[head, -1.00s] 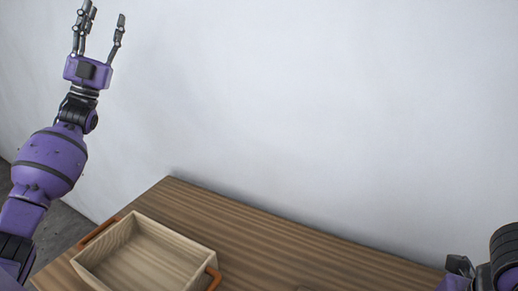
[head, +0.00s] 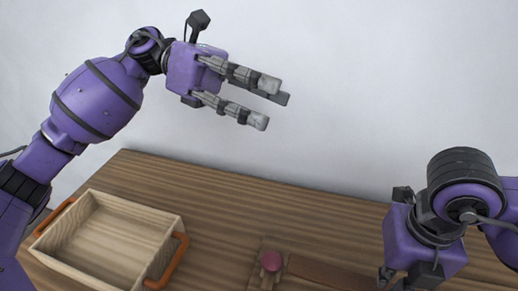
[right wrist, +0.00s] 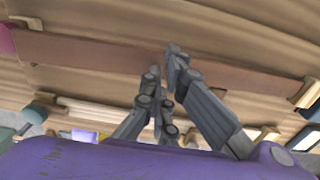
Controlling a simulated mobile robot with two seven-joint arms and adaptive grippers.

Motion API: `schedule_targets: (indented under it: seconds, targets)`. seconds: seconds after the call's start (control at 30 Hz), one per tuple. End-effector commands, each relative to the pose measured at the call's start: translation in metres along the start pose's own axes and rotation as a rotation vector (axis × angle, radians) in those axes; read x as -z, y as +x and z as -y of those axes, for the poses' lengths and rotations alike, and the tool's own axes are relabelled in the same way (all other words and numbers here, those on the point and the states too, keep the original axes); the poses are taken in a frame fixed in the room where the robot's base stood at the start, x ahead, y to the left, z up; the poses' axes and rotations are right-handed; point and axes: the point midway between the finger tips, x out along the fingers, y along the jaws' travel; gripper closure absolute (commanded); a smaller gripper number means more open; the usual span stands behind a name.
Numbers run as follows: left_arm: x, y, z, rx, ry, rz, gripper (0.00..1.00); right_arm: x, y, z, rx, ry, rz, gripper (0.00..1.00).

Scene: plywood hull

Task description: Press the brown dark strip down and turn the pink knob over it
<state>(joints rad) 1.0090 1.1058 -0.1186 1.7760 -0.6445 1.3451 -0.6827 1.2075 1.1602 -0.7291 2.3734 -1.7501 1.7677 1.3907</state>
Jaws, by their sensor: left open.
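The brown dark strip (head: 325,273) runs along the table at the bottom of the head view, its right part hidden or cut off near my right gripper. In the right wrist view the strip (right wrist: 90,51) crosses the upper picture. The pink knob (head: 271,261) stands at the strip's left end; its edge shows in the right wrist view (right wrist: 6,40). My left gripper (head: 266,104) is open and empty, high above the table, pointing right. My right gripper (right wrist: 166,60) has its fingertips close together, over the middle of the strip; whether they touch it is unclear.
A wooden tray (head: 163,236) with orange handles stands at the table's left. The wooden table top (head: 225,205) is clear behind the strip, up to the white wall (head: 380,80). Several small blocks and parts show along the lower right wrist view.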

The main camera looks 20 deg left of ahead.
Motion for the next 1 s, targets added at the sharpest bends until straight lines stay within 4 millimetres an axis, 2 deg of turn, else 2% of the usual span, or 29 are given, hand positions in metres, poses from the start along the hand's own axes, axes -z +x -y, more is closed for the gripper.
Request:
schedule_targets:
  seconds: [0.03, 0.13, 0.2, 0.33, 0.5, 0.63, 0.77, 1.0]
  targets:
    - [0.021, 0.021, 0.004, 0.018, 0.068, -0.125, 0.55, 0.000, 0.000, 0.000, 0.000, 0.000, 0.000, 1.00]
    - [0.069, 0.050, 0.007, 0.057, 0.215, -0.387, 0.55, 0.000, 0.000, 0.000, 0.000, 0.000, 0.000, 1.00]
    - [0.103, 0.060, 0.008, 0.093, 0.322, -0.573, 0.55, 0.000, 0.000, 0.000, 0.000, 0.000, 0.000, 1.00]
    - [0.147, 0.061, 0.005, 0.153, 0.478, -0.843, 0.55, 0.000, 0.000, 0.000, 0.000, 0.000, 0.000, 1.00]
    - [0.172, 0.053, 0.001, 0.199, 0.584, -1.029, 0.55, 0.000, 0.000, 0.000, 0.000, 0.000, 0.000, 1.00]
    - [0.182, 0.053, -0.001, 0.211, 0.604, -1.069, 0.55, 0.000, 0.000, 0.000, 0.000, 0.000, 0.000, 1.00]
    - [0.197, 0.061, -0.003, 0.212, 0.603, -1.069, 0.55, 0.000, 0.000, 0.000, 0.000, 0.000, 0.000, 1.00]
    - [0.237, 0.083, -0.008, 0.211, 0.601, -1.065, 0.55, 0.000, 0.000, 0.000, 0.000, 0.000, 0.000, 1.00]
